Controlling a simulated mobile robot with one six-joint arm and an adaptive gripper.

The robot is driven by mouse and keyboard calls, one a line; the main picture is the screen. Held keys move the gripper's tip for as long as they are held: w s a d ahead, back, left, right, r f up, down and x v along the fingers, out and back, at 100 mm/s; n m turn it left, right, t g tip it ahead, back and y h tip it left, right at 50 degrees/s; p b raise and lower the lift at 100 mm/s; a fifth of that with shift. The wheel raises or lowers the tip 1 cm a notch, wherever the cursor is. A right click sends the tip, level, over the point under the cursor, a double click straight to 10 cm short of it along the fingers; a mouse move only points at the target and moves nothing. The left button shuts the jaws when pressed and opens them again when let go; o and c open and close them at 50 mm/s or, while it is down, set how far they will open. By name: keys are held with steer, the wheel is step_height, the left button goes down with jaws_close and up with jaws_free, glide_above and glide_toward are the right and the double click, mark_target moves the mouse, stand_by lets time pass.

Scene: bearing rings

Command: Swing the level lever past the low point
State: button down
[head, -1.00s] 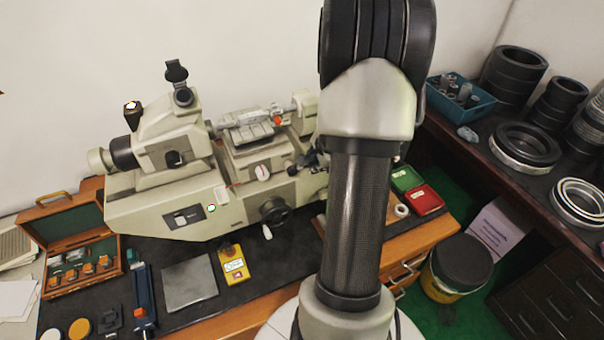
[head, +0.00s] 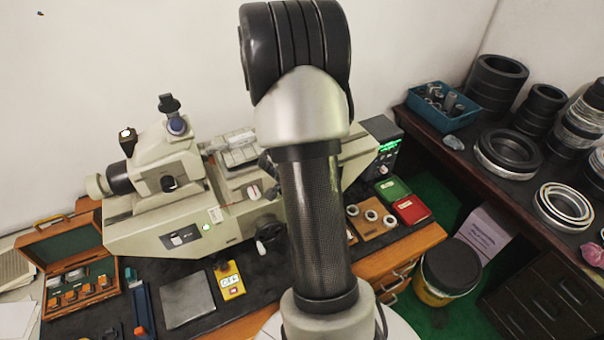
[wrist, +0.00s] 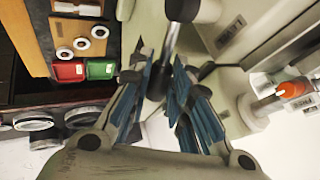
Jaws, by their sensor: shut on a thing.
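In the wrist view, my gripper (wrist: 162,72) has its blue-padded fingers closed around the end of the lever (wrist: 171,42). The lever is a short metal rod with a dark knob between the fingers and a dark hub at its other end, against the pale machine. In the head view, the beige measuring machine (head: 150,232) stands on the dark bench mat, with an eyepiece head at its left. My arm covers the right-middle of the machine there, and my gripper and the held lever cannot be made out.
A black handwheel (head: 268,228) is on the machine's front, close to my arm. A grey box with a green display (head: 384,140) stands at the machine's right end. A wooden ring holder (head: 368,222) and green and red boxes (head: 411,208) lie on the bench.

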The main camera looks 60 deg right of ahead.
steer(key=c, duration=1.7)
jaws_free()
steer(key=v, duration=1.2)
